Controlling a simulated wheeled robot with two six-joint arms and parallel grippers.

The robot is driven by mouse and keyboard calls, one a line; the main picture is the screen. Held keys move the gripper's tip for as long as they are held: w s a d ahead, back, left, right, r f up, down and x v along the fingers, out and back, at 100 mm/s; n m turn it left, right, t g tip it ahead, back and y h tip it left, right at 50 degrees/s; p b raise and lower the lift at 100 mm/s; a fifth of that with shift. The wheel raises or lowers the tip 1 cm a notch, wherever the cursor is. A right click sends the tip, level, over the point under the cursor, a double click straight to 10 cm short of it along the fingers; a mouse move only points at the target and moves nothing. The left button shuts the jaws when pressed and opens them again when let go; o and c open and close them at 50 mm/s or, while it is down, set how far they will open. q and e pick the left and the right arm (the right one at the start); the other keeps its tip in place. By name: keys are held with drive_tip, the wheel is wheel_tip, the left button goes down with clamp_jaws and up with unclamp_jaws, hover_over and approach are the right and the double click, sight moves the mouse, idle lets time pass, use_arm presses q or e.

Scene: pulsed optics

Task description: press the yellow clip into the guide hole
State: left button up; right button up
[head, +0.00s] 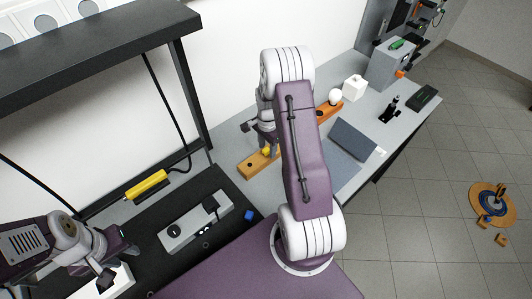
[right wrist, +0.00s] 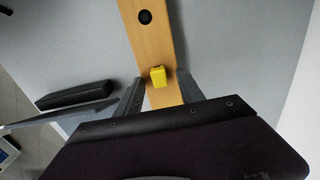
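The yellow clip (right wrist: 158,76) is on the wooden strip (right wrist: 152,45) in the right wrist view. A dark round hole (right wrist: 145,17) shows in the strip, apart from the clip. My right gripper (right wrist: 160,82) has its fingers spread, one on each side of the clip, with gaps visible. In the head view the clip (head: 266,151) shows small beside my right gripper, at the strip's (head: 252,167) near end; my arm hides part of the strip. My left gripper (head: 108,273) is at the lower left, away from the clip; its fingers are unclear.
A grey machine (head: 391,64) stands behind. A black shelf frame (head: 95,62) and a yellow cabled tool (head: 146,186) are at the left.

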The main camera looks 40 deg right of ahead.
sight(267, 149)
clamp_jaws()
use_arm(q)
drive_tip(key=shift+r, duration=0.1)
use_arm(e)
drive_tip(key=shift+r, duration=0.15)
